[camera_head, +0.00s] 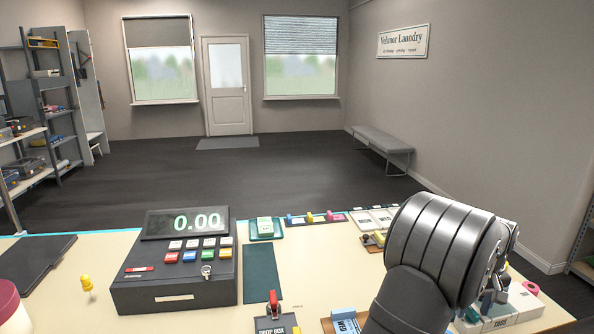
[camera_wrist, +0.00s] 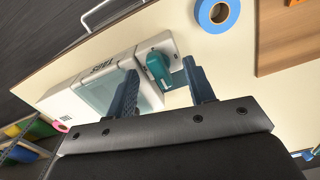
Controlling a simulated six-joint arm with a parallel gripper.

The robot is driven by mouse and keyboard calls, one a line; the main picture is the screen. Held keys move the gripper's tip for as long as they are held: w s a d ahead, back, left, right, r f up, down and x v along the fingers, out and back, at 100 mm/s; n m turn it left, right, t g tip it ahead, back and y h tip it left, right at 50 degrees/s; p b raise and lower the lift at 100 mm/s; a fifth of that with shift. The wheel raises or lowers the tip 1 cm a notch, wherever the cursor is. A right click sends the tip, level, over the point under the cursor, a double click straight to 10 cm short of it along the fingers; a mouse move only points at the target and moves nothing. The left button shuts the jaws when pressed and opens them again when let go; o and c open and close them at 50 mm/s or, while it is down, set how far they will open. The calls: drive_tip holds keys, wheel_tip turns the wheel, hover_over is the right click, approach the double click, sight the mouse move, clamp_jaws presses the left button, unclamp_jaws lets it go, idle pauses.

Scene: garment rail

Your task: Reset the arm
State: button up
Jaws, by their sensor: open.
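My gripper (camera_wrist: 160,65) is open, its two dark blue fingers apart in the wrist view. Between and beyond the fingertips is a teal object (camera_wrist: 159,70) by a white box (camera_wrist: 68,105) with a pale clear lid. I cannot tell how far above them the fingertips are, and nothing is seen gripped. In the head view my arm's thick grey wrist fills the lower right and mostly hides the gripper. The white box (camera_head: 527,301) shows there, partly hidden by the wrist.
A cash register (camera_head: 173,291) stands left on the cream counter (camera_head: 303,265). A yellow peg (camera_head: 87,284) stands left of it. A blue tape roll (camera_wrist: 217,12) and wooden board (camera_wrist: 290,45) lie near the gripper.

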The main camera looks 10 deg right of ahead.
drive_tip(key=shift+n, duration=0.6)
